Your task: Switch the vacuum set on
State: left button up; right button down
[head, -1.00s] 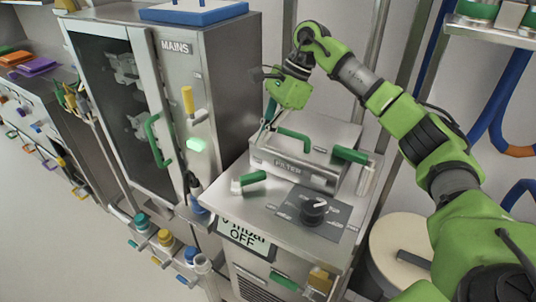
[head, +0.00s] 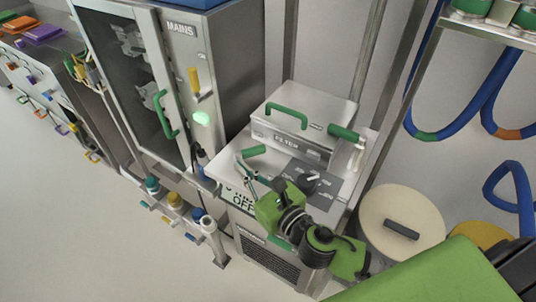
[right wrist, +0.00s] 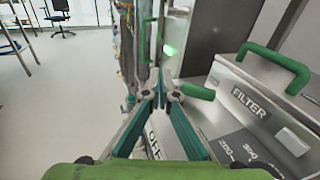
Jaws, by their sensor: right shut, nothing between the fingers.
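The vacuum set is a steel unit (head: 226,165) with a filter box (head: 300,115) on top. My right gripper (head: 246,176) is shut and empty, over the top's front-left edge near the display. In the right wrist view its fingertips (right wrist: 160,90) meet close to the green handle; contact is unclear. My left gripper is out of view.
A MAINS cabinet (head: 228,60) with a yellow lever (head: 194,82) and lit green lamp (head: 202,118) stands left. A second green handle (head: 343,133) is at the filter box's right. A round cream-topped drum (head: 375,215) stands right. Floor at left is clear.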

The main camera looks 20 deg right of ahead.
aim_at(256, 155)
jog(key=s+d+f+m+h, duration=0.1)
jog(key=s+d, duration=0.1)
jog(key=s+d+f+m+g+h, duration=0.1)
jog(key=s+d+h, duration=0.1)
jog(key=s+d+f+m+h, duration=0.1)
jog(key=d, duration=0.1)
jog(key=shift+s+d+f+g+h+p, duration=0.15)
jog(key=shift+s+f+g+h+p, duration=0.15)
jog(key=shift+s+f+h+p, duration=0.1)
jog(key=shift+s+d+f+m, duration=0.1)
jog(key=shift+d+f+m, duration=0.1)
jog(key=shift+d+m, duration=0.1)
jog(key=x, duration=0.4)
jog(key=p+x, duration=0.1)
jog(key=x, duration=0.4)
jog(key=p+x, duration=0.1)
jog(key=x, duration=0.3)
jog(key=shift+w+r, duration=0.25)
jog(key=shift+w, duration=0.2)
